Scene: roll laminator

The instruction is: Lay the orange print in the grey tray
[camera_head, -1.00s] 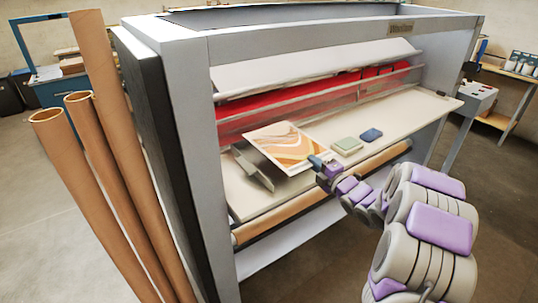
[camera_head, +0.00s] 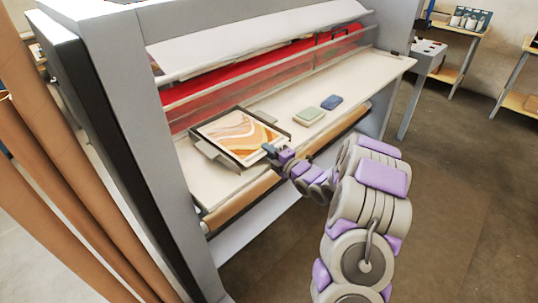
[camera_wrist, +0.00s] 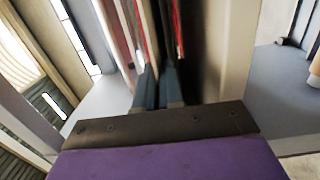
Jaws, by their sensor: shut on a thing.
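The orange print (camera_head: 238,134), a pale sheet with orange and tan waves, lies over the grey tray (camera_head: 207,151) on the laminator's cream bed. The tray's dark rim shows around much of the print, and the print looks nearly level with it. Whether the print rests fully on the tray floor I cannot tell. My gripper (camera_head: 269,150) is at the print's near right corner, shut on its edge. In the wrist view my gripper's dark fingers (camera_wrist: 160,88) are close together, with the print hard to make out.
A green block (camera_head: 309,115) and a blue block (camera_head: 332,102) lie on the bed to the right of the tray. A brown roller (camera_head: 245,191) runs along the bed's front edge. Tall cardboard tubes (camera_head: 60,190) stand at the left. The bed's right part is clear.

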